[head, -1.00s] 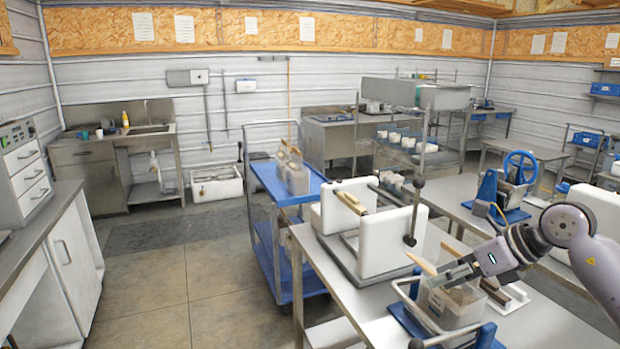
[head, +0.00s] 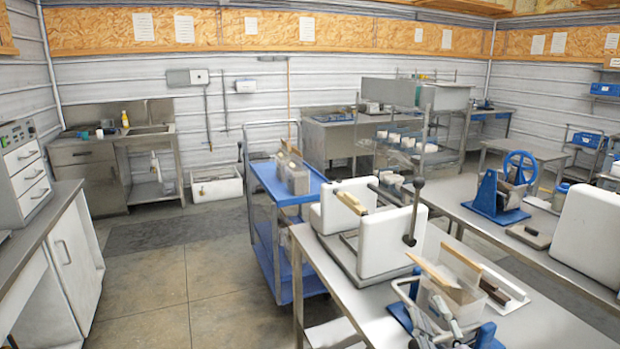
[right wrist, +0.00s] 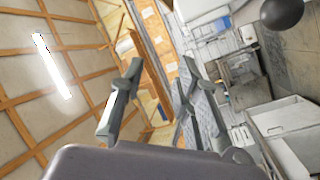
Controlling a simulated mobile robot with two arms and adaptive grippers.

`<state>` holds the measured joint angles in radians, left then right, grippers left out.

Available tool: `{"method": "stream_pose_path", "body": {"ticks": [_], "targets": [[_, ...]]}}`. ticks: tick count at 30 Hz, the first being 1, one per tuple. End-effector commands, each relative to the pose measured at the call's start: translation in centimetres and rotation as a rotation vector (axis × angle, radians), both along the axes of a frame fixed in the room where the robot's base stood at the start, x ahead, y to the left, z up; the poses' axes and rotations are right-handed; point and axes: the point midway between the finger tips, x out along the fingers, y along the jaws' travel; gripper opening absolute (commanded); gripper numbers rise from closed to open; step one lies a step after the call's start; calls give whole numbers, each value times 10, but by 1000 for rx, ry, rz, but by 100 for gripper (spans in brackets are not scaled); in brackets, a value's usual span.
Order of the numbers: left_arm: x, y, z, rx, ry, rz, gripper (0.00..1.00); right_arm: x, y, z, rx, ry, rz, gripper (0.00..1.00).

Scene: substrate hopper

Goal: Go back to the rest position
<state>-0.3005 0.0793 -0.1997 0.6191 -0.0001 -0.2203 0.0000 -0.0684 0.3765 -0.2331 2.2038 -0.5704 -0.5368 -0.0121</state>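My right gripper (right wrist: 158,88) is open in the right wrist view, its two grey fingers spread with nothing between them. The wrist is tilted, and ceiling, wall and sink area show past the fingers. In the head view, grey parts low by the clear container (head: 456,298) look like its fingers; whether they touch anything cannot be told. The container stands at the front of the near metal table (head: 345,300), with a wooden-handled tool (head: 428,270) leaning in it. My left gripper is not in view.
White blocks (head: 382,240) stand on the near table. A blue cart (head: 268,180) is to its left. A blue-wheeled device (head: 498,200) and a large white block (head: 590,238) are on the right table. The floor (head: 165,290) on the left is clear.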

Motion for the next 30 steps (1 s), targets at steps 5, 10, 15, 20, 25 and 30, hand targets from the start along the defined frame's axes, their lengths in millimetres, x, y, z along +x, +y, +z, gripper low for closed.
{"method": "stream_pose_path", "body": {"ticks": [5,10,15,20,25,30], "targets": [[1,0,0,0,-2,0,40,-67,-22,-116,290,452,-186,30],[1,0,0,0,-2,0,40,-146,-16,-189,457,812,-296,30],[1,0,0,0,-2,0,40,-214,-1,-226,552,1076,-356,30],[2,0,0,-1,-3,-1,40,-271,14,-243,612,1279,-392,30],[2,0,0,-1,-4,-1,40,-274,18,-280,615,1337,-404,30],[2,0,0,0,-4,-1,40,-267,19,-328,609,1355,-410,30]]}}
